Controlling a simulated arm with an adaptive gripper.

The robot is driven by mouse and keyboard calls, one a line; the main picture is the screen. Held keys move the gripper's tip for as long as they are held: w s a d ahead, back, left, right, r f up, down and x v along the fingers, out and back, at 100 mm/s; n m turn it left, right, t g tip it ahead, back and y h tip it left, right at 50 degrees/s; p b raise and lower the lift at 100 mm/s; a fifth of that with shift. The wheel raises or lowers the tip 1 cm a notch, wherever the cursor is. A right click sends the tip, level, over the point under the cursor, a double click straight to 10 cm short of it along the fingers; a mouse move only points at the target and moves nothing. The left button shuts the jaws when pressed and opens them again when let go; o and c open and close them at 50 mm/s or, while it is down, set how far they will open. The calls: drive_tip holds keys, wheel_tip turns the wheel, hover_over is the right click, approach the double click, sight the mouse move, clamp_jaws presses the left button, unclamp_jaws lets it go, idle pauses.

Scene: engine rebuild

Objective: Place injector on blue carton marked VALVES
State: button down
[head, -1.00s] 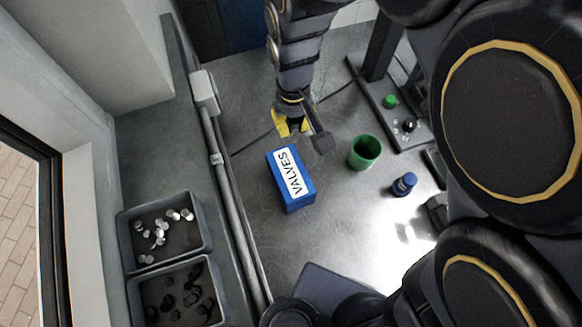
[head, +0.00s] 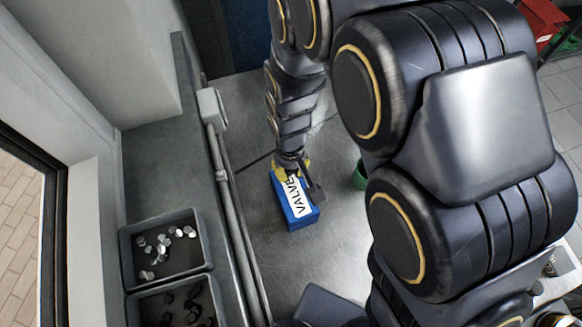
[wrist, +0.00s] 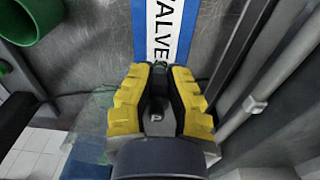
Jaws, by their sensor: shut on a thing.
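The blue carton marked VALVES (head: 302,222) lies on the grey metal bench, with its white label facing up. It also shows at the top of the wrist view (wrist: 140,40). My gripper (head: 280,172) is over the far end of the carton. In the wrist view its yellow fingers (wrist: 157,74) are closed around a narrow dark piece, taken as the injector (wrist: 158,92), which is mostly hidden between them. I cannot tell whether the piece touches the carton.
A green cup (head: 358,176) stands right of the carton, partly behind my arm. A rail (head: 228,195) runs along the bench's left side. Beyond it are grey bins (head: 126,262) with small metal parts. Bare bench lies in front of the carton.

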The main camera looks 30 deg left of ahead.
drive_tip(key=shift+f, duration=0.15)
drive_tip(key=c, duration=1.2)
unclamp_jaws()
drive_tip(key=shift+o, duration=0.2)
wheel_tip(320, 180, up, 12)
drive_tip(key=shift+s+r, duration=0.2)
drive_tip(key=shift+d, duration=0.1)
